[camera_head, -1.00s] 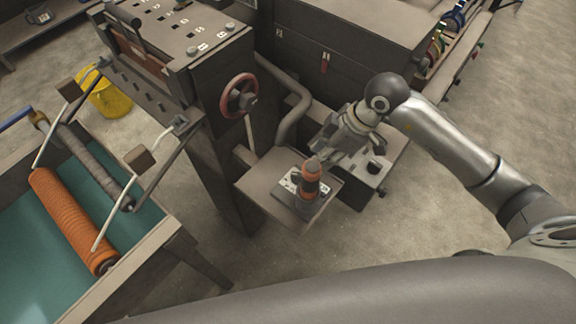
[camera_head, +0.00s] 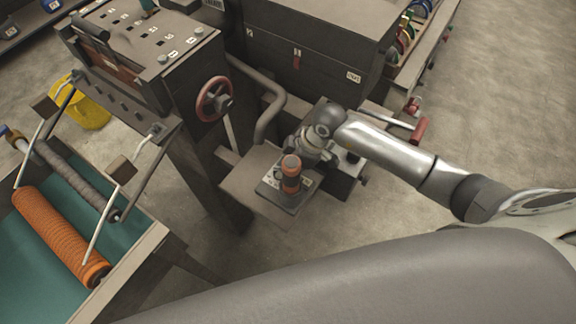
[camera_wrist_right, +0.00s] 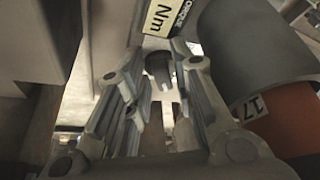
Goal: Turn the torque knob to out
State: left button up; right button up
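A small device (camera_head: 270,187) with an upright grey-and-orange cylinder (camera_head: 291,175) stands on a plate. In the right wrist view, a label reading "TORQUE Nm" (camera_wrist_right: 164,14) sits above a small dark part (camera_wrist_right: 160,68), which looks like the torque knob. My right gripper (camera_wrist_right: 160,75) is open, its fingers on either side of that dark part; contact cannot be told. In the head view my right gripper (camera_head: 306,150) is just behind the cylinder, its fingertips largely hidden. The grey-and-orange cylinder (camera_wrist_right: 285,115), tagged "17", is close to its right finger. My left gripper is not in view.
The supporting plate (camera_head: 240,183) juts from a dark machine with a red handwheel (camera_head: 213,100). A curved pipe (camera_head: 270,110) runs behind it. A red-handled lever (camera_head: 419,130) stands beyond my right arm. An orange roller (camera_head: 58,236) lies at left. Floor is free at right.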

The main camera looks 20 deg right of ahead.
jog(key=shift+c, duration=0.5)
grip_shut()
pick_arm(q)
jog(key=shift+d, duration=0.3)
